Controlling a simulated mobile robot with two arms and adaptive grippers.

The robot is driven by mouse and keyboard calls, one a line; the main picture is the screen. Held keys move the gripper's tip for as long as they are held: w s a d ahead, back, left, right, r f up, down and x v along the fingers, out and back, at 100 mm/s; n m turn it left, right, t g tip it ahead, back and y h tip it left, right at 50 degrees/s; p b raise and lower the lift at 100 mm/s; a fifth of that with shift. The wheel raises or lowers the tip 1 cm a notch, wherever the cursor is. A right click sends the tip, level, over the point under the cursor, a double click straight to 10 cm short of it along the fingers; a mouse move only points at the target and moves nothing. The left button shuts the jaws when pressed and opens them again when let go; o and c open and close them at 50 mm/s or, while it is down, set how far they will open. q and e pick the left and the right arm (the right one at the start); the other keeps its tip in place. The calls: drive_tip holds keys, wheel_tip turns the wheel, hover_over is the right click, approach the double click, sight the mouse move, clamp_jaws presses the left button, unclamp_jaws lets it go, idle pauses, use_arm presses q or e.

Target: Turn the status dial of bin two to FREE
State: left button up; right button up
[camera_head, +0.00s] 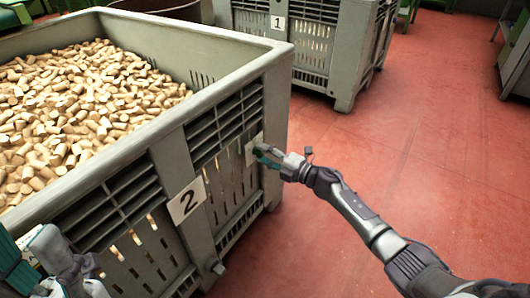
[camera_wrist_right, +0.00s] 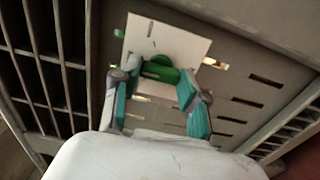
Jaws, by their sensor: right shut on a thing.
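Bin two is a large grey slatted crate (camera_head: 200,130) full of corks, with a white label "2" (camera_head: 187,201) on its side. Its status dial is a green knob (camera_wrist_right: 160,69) on a pale plate (camera_wrist_right: 185,42), which also shows in the head view (camera_head: 253,151). My right gripper (camera_wrist_right: 158,90) is shut on the dial, one teal-padded finger on each side; it also shows at the plate in the head view (camera_head: 268,156). I cannot read any marks on the plate. My left gripper (camera_head: 62,268) is partly in view at the lower left, and its fingers are unclear.
Another grey crate, labelled "1" (camera_head: 278,23), stands behind bin two. Corks (camera_head: 80,105) fill bin two below its rim. The red floor (camera_head: 410,130) to the right is mostly clear. Grey furniture (camera_head: 515,65) stands at the far right edge.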

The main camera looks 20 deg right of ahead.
idle(0.4)
drive_tip(key=o, duration=1.1)
drive_tip(key=shift+o, duration=0.2)
drive_tip(key=shift+s+d, duration=0.1)
drive_tip(key=v, duration=1.1)
drive_tip(key=shift+s+d, duration=0.3)
